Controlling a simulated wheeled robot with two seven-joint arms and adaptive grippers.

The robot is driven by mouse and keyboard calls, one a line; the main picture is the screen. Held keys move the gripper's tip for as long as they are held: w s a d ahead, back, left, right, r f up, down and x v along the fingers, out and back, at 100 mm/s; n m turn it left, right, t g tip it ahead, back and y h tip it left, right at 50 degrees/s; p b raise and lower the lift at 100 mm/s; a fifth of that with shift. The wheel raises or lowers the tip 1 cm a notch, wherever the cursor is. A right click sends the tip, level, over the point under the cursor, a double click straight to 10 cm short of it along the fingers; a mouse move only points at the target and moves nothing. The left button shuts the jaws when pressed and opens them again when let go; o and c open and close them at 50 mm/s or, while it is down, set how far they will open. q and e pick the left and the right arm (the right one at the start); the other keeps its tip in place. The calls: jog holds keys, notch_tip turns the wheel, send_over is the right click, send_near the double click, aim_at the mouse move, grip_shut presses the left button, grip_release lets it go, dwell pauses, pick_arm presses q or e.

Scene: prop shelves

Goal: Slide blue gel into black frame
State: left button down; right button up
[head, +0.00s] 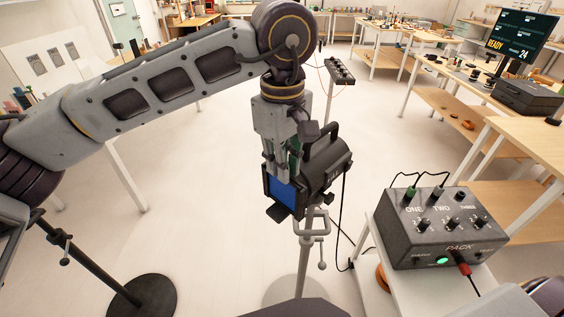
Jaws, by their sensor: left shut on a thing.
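The blue gel (283,193) is a bright blue sheet at the front of a black stage lamp (322,165) on a stand. The black frame (279,212) edges the gel at the lamp's front. My left gripper (281,172) points down from above, right over the lamp's front, and is shut on the gel's upper part. The fingers hide the gel's top edge, and I cannot tell how deep the gel sits in the frame. My right gripper is out of view.
A grey power pack (443,228) with knobs and plugged cables stands on a white table at the lower right. A black cable (341,225) hangs beside the lamp stand. A round black stand base (142,297) is at the lower left. Workbenches line the right; the middle floor is clear.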

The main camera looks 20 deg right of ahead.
pick_arm(q)
jog(key=c, duration=1.4)
grip_release()
jog(key=shift+o, duration=0.2)
jog(key=shift+s+a+r, duration=0.1)
jog(key=shift+s+r, duration=0.05)
jog(key=shift+r, duration=3.9)
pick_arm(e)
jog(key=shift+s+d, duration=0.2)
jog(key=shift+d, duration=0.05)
pick_arm(q)
jog(key=shift+r, duration=0.15)
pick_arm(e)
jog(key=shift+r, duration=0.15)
